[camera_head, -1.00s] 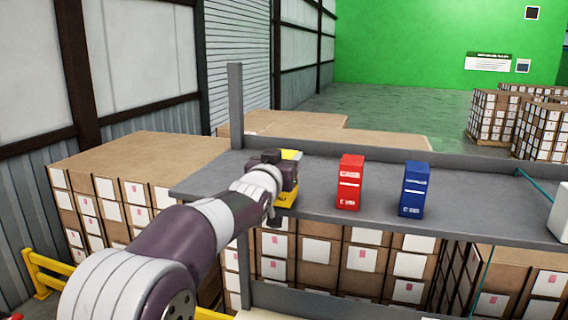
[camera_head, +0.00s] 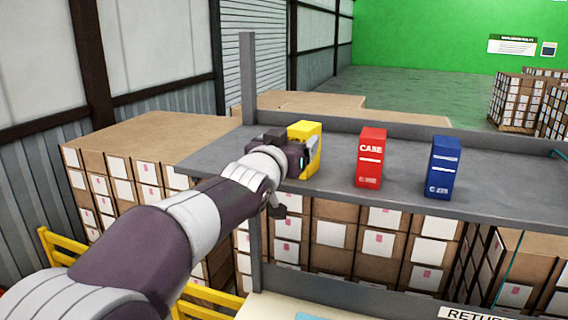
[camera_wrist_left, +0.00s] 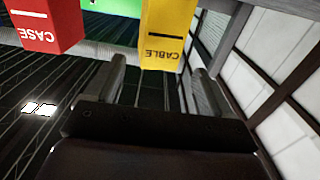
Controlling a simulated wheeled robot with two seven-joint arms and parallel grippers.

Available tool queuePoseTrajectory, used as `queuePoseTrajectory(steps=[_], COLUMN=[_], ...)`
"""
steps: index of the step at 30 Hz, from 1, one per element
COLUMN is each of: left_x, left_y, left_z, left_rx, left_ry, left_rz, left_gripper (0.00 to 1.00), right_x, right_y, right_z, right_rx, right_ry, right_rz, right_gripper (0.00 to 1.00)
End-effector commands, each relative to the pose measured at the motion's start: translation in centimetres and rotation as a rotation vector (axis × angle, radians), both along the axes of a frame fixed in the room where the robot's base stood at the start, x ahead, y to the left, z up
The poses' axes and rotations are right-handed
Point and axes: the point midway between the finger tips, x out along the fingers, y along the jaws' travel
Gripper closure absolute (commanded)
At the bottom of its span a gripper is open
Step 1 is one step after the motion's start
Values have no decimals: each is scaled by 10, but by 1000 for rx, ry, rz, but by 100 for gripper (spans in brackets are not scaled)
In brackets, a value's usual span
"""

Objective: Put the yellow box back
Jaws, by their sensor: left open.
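The yellow box (camera_head: 307,132) stands upright on the grey shelf (camera_head: 225,150) near its left end, partly hidden by my left gripper (camera_head: 304,155). The wrist view shows the yellow box (camera_wrist_left: 166,40) upside down, with the word CABLE on its face. It lies beyond and roughly between the tips of my left gripper (camera_wrist_left: 160,78). The fingers are spread and a gap shows beside the box. Whether a finger touches it I cannot tell. My right gripper is not in view.
A red box (camera_head: 370,157) and a blue box (camera_head: 442,167) stand upright on the shelf to the right, with gaps between them. The red box (camera_wrist_left: 45,25) also shows in the wrist view. A grey post (camera_head: 248,80) rises at the shelf's left end. Stacked cartons (camera_head: 140,145) stand beyond.

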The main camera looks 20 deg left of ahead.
Motion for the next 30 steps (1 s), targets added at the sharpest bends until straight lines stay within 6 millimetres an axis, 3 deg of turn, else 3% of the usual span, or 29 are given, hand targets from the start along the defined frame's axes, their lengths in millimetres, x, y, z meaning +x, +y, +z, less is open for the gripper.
queuePoseTrajectory(steps=[1,6,11,14,17,19,21,24,27,30], left_x=[-13,-42,-51,-49,-54,-75,-113,-182,-242,-276], left_y=[1,2,2,3,6,7,6,2,-2,-5], left_z=[-4,0,0,-22,-105,-186,-261,-341,-384,-401], left_rx=[0,1,0,-2,3,11,22,35,41,42], left_ry=[-4,-1,1,61,287,524,770,1084,1312,1431], left_rz=[1,0,1,9,35,51,55,43,23,8], left_gripper=[17,17,17,17,17,17,17,17,17,17], right_x=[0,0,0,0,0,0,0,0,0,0], right_y=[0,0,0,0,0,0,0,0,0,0], right_z=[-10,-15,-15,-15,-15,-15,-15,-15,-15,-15], right_rx=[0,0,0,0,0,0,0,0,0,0], right_ry=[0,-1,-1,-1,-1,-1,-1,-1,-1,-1], right_rz=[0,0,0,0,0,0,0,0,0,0], right_gripper=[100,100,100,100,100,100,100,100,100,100])
